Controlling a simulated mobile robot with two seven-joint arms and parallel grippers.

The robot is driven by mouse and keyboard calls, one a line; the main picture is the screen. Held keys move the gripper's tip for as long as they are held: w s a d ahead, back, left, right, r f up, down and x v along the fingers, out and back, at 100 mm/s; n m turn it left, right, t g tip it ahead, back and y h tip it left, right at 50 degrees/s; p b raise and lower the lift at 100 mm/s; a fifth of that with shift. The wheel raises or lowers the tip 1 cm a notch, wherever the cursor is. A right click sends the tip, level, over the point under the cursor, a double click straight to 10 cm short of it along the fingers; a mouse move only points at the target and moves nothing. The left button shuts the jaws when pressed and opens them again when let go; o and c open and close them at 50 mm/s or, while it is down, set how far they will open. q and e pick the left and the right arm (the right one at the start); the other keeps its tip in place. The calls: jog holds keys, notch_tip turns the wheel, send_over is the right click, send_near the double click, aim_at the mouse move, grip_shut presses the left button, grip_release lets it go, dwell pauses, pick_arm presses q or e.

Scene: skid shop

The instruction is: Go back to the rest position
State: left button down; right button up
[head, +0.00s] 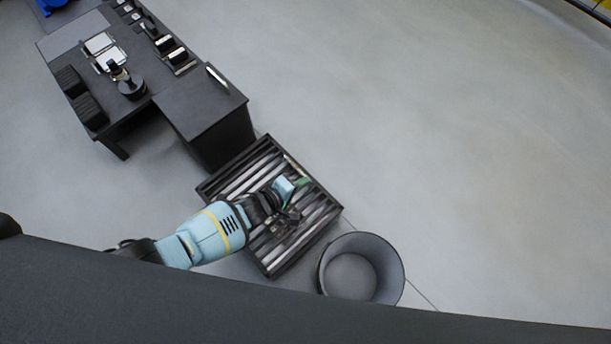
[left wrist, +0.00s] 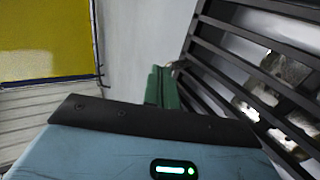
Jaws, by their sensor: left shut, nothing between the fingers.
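My left arm reaches in from the left in the head view. My left gripper (head: 303,182) is over the slatted dark rack, with its green fingertips together and nothing held. In the left wrist view its green fingers (left wrist: 161,88) show closed beyond the blue gripper body, beside the dark slats. How high it is above the rack is hard to tell. My right gripper is in neither view.
The dark slatted rack (head: 228,181) lies under my left arm. A grey round bin (head: 397,284) stands to its right. A dark desk (head: 205,108) with several items on it stands at the upper left. The floor on the right is clear.

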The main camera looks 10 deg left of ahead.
pick_arm(q)
jog(key=shift+w+d+r, duration=0.1)
jog(key=shift+d+r, duration=0.05)
jog(key=shift+r, duration=0.1)
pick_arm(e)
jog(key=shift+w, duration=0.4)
pick_arm(q)
jog(key=shift+r, duration=0.1)
